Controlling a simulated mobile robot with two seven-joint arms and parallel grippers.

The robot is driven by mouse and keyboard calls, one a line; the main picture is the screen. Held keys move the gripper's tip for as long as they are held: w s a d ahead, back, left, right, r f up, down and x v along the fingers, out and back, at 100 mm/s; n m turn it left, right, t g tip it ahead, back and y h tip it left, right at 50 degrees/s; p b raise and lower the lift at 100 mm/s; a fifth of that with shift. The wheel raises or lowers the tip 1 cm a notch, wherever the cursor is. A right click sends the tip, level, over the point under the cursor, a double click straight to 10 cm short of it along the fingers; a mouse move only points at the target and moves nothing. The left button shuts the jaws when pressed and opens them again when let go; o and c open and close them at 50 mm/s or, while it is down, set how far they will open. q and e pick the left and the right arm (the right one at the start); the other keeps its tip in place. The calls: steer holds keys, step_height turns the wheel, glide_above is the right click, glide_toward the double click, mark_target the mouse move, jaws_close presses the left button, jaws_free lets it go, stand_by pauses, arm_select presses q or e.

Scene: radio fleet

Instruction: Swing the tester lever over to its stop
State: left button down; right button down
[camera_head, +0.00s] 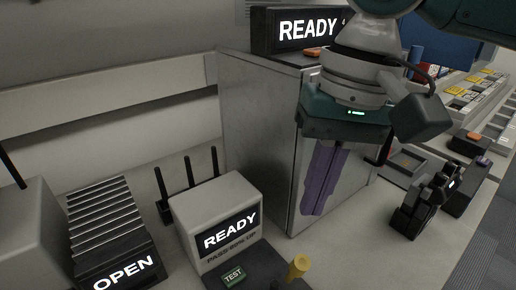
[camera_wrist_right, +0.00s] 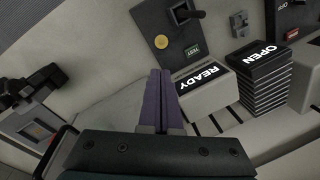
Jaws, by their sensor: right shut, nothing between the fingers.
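The tester is a light grey box (camera_head: 215,215) with a READY screen, standing on the bench at the lower middle of the head view. Its green TEST button (camera_head: 233,276) sits on a dark plate in front. A black lever (camera_wrist_right: 186,14) shows near the TEST button at the top of the wrist view. My right gripper (camera_head: 314,212) has purple fingers, shut and empty, pointing down beyond the yellow knob and apart from it. My left gripper is out of view.
A tall metal cabinet (camera_head: 255,140) stands behind the tester. A slatted rack (camera_head: 105,220) marked OPEN stands at left. Black radios (camera_head: 425,205) stand on the right of the bench. The bench between tester and radios is mostly clear.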

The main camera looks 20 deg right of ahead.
mark_target(295, 271)
step_height(295, 271, down, 7)
steer(key=a+b, duration=0.1)
stand_by(0.5)
